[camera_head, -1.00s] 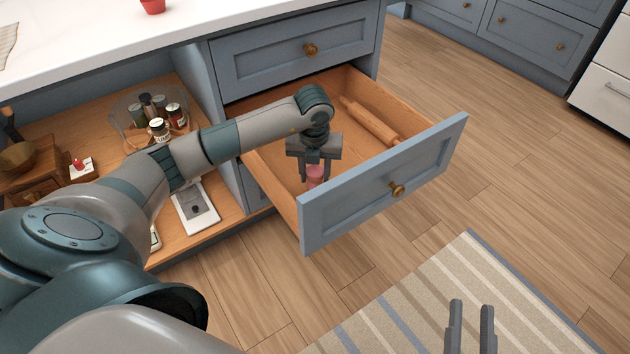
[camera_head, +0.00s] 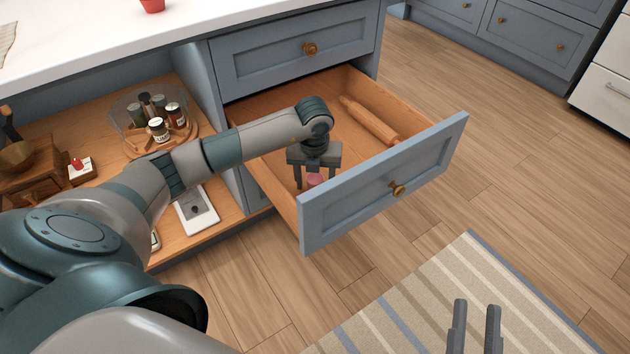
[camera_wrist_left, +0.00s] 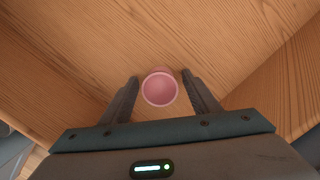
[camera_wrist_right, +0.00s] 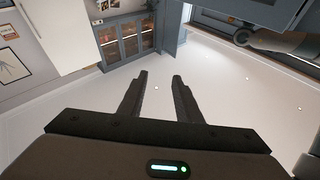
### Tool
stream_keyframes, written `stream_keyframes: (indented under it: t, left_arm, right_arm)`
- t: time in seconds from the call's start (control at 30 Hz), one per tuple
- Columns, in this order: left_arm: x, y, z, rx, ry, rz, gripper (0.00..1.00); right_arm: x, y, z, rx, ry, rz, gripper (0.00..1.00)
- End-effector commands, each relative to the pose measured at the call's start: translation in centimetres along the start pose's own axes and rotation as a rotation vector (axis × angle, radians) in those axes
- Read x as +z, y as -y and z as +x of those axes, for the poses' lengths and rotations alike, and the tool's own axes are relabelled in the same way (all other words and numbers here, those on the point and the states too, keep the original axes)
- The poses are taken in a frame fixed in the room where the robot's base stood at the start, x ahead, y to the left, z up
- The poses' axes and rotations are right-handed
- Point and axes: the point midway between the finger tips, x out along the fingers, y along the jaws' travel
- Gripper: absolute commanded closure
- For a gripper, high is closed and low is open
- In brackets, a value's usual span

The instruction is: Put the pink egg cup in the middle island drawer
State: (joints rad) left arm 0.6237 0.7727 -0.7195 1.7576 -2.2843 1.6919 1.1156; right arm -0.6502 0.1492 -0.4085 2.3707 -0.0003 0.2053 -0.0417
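The pink egg cup (camera_head: 316,179) is inside the open middle island drawer (camera_head: 380,185), near its front left part. In the left wrist view the egg cup (camera_wrist_left: 160,88) stands on the wooden drawer floor, its round rim facing the camera. My left gripper (camera_head: 318,184) reaches down into the drawer. Its fingers (camera_wrist_left: 160,84) are open on either side of the cup, with a gap on each side. My right gripper (camera_head: 475,312) is open and empty over the striped rug, away from the drawer; the right wrist view shows nothing between its fingers (camera_wrist_right: 160,76).
A rolling pin (camera_head: 368,120) lies in the drawer, to the right of the cup. Left of the drawer, an open shelf holds a round tray of jars (camera_head: 158,128), a white scale (camera_head: 196,208) and a wooden grinder (camera_head: 35,180). A red pot (camera_head: 152,5) stands on the countertop.

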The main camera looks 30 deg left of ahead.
Motion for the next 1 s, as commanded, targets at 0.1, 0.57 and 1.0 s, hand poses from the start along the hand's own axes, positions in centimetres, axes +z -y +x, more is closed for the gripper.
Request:
stream_keyframes:
  t: [0.1,0.57,1.0]
  left_arm:
    - [0.0,0.0,0.0,0.0,0.0,0.0,0.44]
    - [0.2,0.0,-3.5,0.0,0.003,0.0,0.44]
    - [0.1,0.0,-10.9,-0.001,0.003,-0.001,0.44]
  right_arm:
    - [0.0,0.0,0.0,0.0,0.001,0.0,0.69]
    - [2.4,-0.8,0.1,0.013,0.141,0.005,0.69]
    - [6.9,-2.1,-0.9,0.037,0.393,0.017,0.69]
